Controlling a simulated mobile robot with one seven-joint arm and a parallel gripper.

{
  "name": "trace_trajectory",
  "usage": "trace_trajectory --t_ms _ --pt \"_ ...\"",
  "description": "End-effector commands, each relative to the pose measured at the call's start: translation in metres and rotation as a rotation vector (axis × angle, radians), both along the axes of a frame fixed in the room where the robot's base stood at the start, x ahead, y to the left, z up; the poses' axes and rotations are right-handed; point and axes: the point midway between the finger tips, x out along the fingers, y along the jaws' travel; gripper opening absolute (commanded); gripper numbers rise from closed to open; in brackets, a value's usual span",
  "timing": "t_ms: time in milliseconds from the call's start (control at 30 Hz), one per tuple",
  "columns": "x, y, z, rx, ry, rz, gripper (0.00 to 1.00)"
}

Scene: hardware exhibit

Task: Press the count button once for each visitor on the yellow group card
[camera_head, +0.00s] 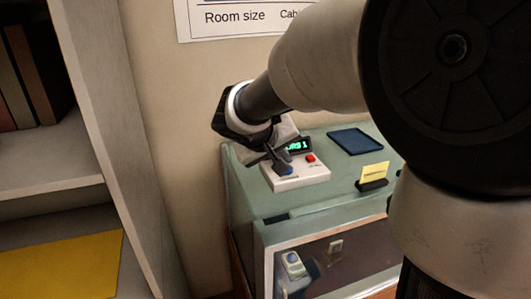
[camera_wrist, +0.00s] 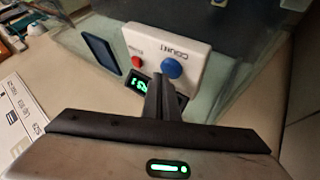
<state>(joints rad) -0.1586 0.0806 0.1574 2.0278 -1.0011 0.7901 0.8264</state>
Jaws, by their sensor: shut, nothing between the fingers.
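The white counter box (camera_head: 312,177) sits on the green cabinet top; it also shows in the wrist view (camera_wrist: 193,55). Its blue button (camera_wrist: 171,68) is labelled COUNT and its red button (camera_wrist: 137,62) is beside it. Its display (camera_head: 299,145) shows green characters ending in "1", partly hidden by my gripper. My gripper (camera_wrist: 160,80) is shut and empty, its tips right by the blue button. I cannot tell whether they touch it. The yellow card (camera_head: 375,173) stands in a black holder to the right; its writing is too small to read.
A dark blue tray (camera_head: 355,141) lies behind the card on the cabinet (camera_head: 335,213). A glass-fronted compartment below holds a small device (camera_head: 293,264). A shelf unit (camera_head: 115,120) stands at left, with a yellow sheet (camera_head: 65,265) on its lower shelf.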

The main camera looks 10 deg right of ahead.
Motion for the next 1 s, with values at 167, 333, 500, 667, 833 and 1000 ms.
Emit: trace_trajectory --t_ms 167,333,500,667,833,1000 --pt "0.0 0.0001 0.0003 0.0 0.0 0.0 0.0" --pt "0.0 0.0001 -0.0009 0.0 0.0 0.0 0.0" --pt "0.0 0.0001 -0.0025 0.0 0.0 0.0 0.0" --pt "0.0001 0.0 -0.0039 0.0 0.0 0.0 0.0" --pt "0.0001 0.0 -0.0053 0.0 0.0 0.0 0.0" --pt "0.0 0.0001 -0.0068 0.0 0.0 0.0 0.0"
